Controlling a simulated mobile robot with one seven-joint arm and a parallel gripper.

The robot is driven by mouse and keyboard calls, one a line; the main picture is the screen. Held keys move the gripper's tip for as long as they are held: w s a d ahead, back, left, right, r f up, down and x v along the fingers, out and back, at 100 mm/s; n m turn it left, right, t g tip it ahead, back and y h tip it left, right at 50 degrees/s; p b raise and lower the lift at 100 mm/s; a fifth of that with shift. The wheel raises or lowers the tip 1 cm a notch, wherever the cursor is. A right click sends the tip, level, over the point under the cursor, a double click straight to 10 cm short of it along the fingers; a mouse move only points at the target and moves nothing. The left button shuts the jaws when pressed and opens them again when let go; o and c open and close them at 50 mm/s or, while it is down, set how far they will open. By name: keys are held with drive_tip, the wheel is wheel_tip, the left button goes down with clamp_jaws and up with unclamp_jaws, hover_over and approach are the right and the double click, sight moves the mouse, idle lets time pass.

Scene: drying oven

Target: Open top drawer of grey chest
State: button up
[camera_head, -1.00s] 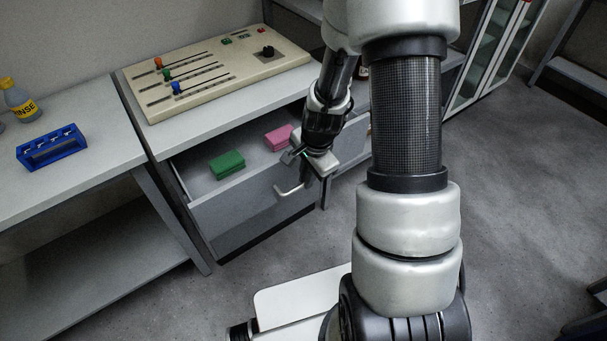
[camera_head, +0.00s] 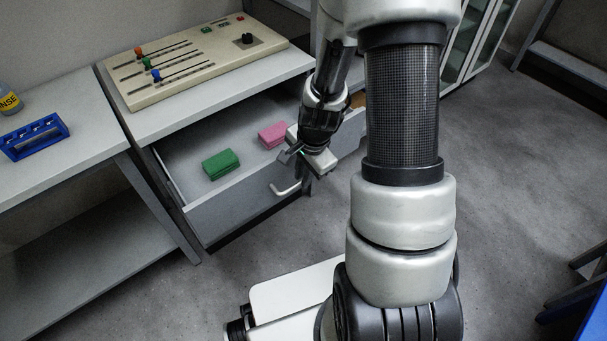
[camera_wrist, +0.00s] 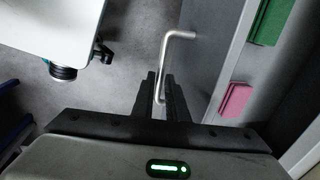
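The grey chest's top drawer (camera_head: 232,207) is pulled well out, and its open inside shows. Its pale bent bar handle (camera_wrist: 178,35) sits on the drawer front; part of it also shows in the head view (camera_head: 285,190). My gripper (camera_wrist: 161,90) is at the handle. Its two dark fingers lie close on either side of the bar, apparently shut on one end of it. In the head view my gripper (camera_head: 308,163) is at the right part of the drawer front, and the wrist hides some of the handle.
A green block (camera_head: 221,164) and a pink block (camera_head: 273,135) lie in the drawer. A beige control panel (camera_head: 195,62) rests on the chest top. A blue rack (camera_head: 34,137) and a bottle (camera_head: 8,98) stand on the left bench. Grey floor (camera_head: 500,190) is open at right.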

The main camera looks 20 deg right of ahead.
drive_tip(key=shift+o, duration=1.3)
drive_tip(key=s+r+p, duration=0.1)
drive_tip(key=r+p, duration=0.1)
drive_tip(key=r, duration=0.6)
drive_tip(key=s+d+r+p, duration=0.1)
drive_tip(key=s+r+p, duration=0.1)
drive_tip(key=r, duration=0.7)
drive_tip(key=shift+s+p, duration=0.15)
drive_tip(key=shift+p, duration=0.2)
drive_tip(key=shift+r, duration=0.1)
drive_tip(key=s+a+r+n+t, duration=0.2)
drive_tip(key=s+a+r+n, duration=0.1)
drive_tip(key=s+r+n, duration=0.5)
drive_tip(key=s+a+r+n+t, duration=0.25)
drive_tip(key=r+n, duration=0.35)
drive_tip(key=r, duration=0.4)
wheel_tip(320, 180, up, 14)
drive_tip(key=s+p, duration=0.1)
drive_tip(key=p, duration=1.2)
drive_tip(key=shift+a+g+h+p, duration=0.15)
drive_tip(key=shift+g+h+p, duration=0.15)
drive_tip(key=shift+g, duration=0.15)
